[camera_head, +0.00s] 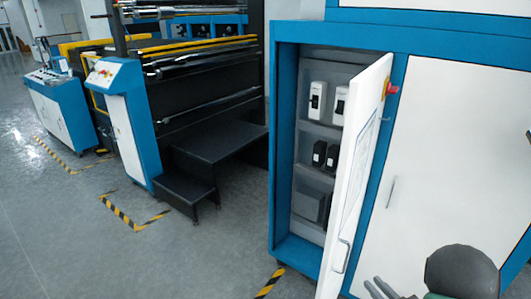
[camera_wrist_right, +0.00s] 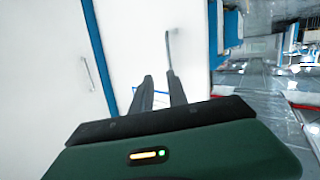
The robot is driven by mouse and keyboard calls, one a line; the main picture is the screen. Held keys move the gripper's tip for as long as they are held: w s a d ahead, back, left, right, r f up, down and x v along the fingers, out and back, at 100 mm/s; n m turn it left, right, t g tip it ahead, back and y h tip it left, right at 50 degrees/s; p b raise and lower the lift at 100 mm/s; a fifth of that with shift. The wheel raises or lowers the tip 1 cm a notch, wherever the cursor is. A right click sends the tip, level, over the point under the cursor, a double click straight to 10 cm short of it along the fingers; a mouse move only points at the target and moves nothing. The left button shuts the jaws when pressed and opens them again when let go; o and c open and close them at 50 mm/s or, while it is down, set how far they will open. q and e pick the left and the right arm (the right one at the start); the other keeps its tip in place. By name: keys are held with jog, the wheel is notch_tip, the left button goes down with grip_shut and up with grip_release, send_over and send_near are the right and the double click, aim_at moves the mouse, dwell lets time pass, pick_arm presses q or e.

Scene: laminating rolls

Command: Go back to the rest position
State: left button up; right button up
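My right gripper (camera_head: 377,287) shows at the bottom edge of the head view, in front of the blue and white cabinet. In the right wrist view its two dark fingers (camera_wrist_right: 160,82) stand apart with nothing between them. The cabinet's white door (camera_head: 356,160) stands open, and its handle (camera_head: 341,256) is to the left of the gripper in the head view. The handle (camera_wrist_right: 170,48) also shows beyond the fingertips in the wrist view. The gripper appears apart from it. My left gripper is not in view.
The open cabinet holds switches and breakers (camera_head: 317,98). A closed white door (camera_head: 445,150) is on the right. Black steps (camera_head: 205,165) and a blue and white console (camera_head: 122,120) stand at left. The grey floor (camera_head: 90,235) is mostly clear.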

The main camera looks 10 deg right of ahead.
jog(key=w+a+g+h+p, duration=0.1)
jog(key=w+a+g+h, duration=0.1)
jog(key=w+a+g, duration=0.15)
jog(key=s+a+m+g, duration=0.1)
jog(key=s+a+g, duration=0.4)
jog(key=s+a, duration=0.2)
jog(key=s+a+g+p, duration=0.1)
jog(key=s+a+g, duration=0.3)
jog(key=a, duration=0.7)
jog(key=s, duration=0.2)
jog(key=shift+s+a+r+m+g+y+p, duration=0.15)
jog(key=shift+s+m+g+y+p, duration=0.15)
jog(key=shift+s+m+g+y, duration=0.1)
jog(key=shift+a, duration=0.15)
